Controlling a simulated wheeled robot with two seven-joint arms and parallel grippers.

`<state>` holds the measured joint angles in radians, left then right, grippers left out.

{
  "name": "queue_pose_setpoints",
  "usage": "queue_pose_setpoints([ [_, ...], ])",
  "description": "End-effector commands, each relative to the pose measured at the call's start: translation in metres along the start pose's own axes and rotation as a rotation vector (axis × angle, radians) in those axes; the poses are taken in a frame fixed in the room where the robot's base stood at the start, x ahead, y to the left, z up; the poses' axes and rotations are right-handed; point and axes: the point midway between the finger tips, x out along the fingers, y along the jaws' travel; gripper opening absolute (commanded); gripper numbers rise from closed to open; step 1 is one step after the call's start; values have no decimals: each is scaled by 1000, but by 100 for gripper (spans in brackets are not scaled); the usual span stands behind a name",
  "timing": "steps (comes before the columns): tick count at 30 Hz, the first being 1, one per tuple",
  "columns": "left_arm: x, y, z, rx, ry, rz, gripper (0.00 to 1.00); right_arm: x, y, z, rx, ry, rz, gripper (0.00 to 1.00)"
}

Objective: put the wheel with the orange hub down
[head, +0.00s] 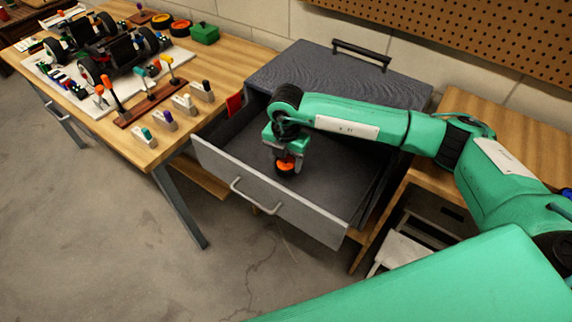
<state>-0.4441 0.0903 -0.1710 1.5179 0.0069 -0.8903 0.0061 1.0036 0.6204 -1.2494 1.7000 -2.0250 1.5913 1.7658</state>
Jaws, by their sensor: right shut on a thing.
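The wheel with the orange hub (285,168) is in the head view, over the open drawer (325,195). My right gripper (285,158) points down and is shut on the wheel. The gripper and wheel are inside the outline of the drawer; I cannot tell whether the wheel touches the drawer floor. Part of the wheel is hidden by the gripper. My left gripper is not in view.
The drawer's front panel (265,192) has a handle. The drawer floor right of the wheel is bare.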

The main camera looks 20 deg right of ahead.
Motion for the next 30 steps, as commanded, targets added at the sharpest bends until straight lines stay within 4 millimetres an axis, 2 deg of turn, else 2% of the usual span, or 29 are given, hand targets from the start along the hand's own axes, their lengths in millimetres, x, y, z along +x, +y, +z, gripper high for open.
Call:
queue_pose_setpoints([
  [3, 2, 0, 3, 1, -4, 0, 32, 20, 0, 0, 0, 1, -2, 28],
  [5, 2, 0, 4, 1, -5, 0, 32, 26, 0, 0, 0, 1, -2, 28],
  [18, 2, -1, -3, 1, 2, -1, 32, 31, 0, 0, -1, 0, -1, 28],
  [19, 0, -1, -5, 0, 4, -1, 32, 30, 0, 0, -1, 0, -1, 59],
  [22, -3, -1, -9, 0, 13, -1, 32, 30, 0, 0, -1, 0, -1, 77],
  [30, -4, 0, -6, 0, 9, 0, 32, 30, 0, 0, -1, 0, -1, 77],
])
